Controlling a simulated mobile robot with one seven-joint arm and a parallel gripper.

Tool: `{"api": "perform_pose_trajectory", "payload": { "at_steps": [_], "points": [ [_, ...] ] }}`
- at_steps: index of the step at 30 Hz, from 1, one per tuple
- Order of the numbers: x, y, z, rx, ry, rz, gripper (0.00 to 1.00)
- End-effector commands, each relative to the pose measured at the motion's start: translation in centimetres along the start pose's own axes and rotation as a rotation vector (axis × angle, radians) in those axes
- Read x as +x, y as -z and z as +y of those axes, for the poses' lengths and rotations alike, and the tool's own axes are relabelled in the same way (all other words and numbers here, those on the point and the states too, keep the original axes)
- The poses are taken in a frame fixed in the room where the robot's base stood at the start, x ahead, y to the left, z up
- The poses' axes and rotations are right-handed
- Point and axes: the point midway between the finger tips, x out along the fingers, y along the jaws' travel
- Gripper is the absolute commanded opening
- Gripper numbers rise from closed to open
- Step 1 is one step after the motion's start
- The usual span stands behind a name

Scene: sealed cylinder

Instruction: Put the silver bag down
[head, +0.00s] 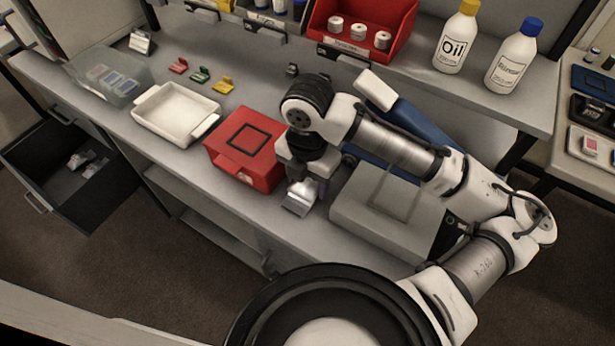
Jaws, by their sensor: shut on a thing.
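My gripper (303,176) points down over the front part of the bench, between the red box and the grey box. It is shut on the silver bag (299,198), a small shiny pouch that hangs below the fingers. The bag is close to the bench's front edge; I cannot tell whether it touches the bench top. My wrist hides the upper part of the bag and some of the bench behind it.
A red box (247,148) stands just left of the gripper and a flat grey box (387,211) just right. A white tray (176,114) and a translucent container (108,78) stand further left. Oil (457,38) and white blue-capped (513,58) bottles stand back right. An open drawer (75,165) holds small items.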

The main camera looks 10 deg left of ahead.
Motion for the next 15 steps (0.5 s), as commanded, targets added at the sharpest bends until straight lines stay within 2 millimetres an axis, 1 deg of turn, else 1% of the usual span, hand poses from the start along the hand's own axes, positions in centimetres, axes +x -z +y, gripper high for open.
{"api": "perform_pose_trajectory", "payload": {
  "at_steps": [5,10,11,12,15],
  "points": [
    [-0.03,0.00,0.01,0.000,0.000,0.000,0.33],
    [0.54,0.01,0.02,0.000,0.000,0.001,0.33],
    [0.35,0.00,0.01,0.000,0.000,0.000,0.59],
    [0.32,0.00,0.01,0.000,0.000,0.000,0.65],
    [0.32,0.00,0.01,0.000,0.000,0.000,0.65]
  ]
}}
